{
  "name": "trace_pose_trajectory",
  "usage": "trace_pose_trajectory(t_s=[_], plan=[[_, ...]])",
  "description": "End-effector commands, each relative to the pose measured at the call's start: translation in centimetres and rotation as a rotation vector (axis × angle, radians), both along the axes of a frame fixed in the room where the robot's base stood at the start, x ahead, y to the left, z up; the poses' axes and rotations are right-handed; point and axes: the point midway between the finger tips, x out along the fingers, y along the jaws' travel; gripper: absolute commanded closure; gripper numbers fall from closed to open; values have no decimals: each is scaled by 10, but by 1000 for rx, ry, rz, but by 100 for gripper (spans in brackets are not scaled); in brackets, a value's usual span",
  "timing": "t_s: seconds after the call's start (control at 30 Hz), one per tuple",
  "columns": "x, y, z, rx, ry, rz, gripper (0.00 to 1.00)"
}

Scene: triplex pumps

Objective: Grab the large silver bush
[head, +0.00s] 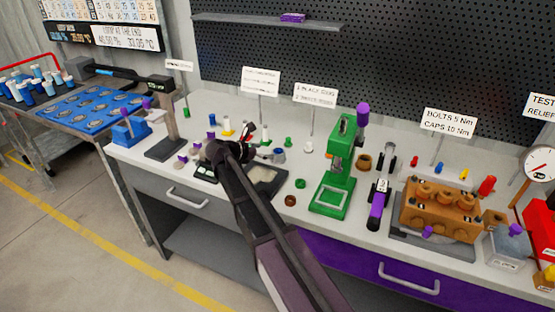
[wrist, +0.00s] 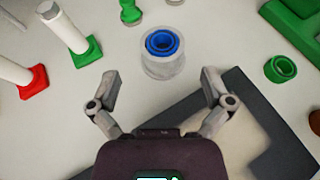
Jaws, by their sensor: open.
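A silver bush (wrist: 160,69) stands upright on the white bench top in the wrist view, with a blue ring (wrist: 162,42) inside its bore. It also shows in the head view (head: 279,156), just right of my gripper (head: 256,149). In the wrist view my gripper (wrist: 160,82) is open and empty. Its two fingers are spread to either side, and the bush lies beyond the tips, centred between them. The fingers do not touch it.
White cylinders on a red base (wrist: 35,82) and a green base (wrist: 88,54) stand left of the bush. A green ring (wrist: 280,69) lies to its right. A dark-edged tray (wrist: 285,150) lies under my gripper. A green press (head: 335,170) stands farther right.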

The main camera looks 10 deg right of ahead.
Motion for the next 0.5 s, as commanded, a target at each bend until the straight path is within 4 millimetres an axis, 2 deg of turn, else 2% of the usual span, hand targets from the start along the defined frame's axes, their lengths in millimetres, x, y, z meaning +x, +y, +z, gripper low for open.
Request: trace_pose_trajectory(t_s=[0.27,0.5], plan=[[0,-1,0,0,0,0,0],[6,-15,-11,0,0,-1,0]])
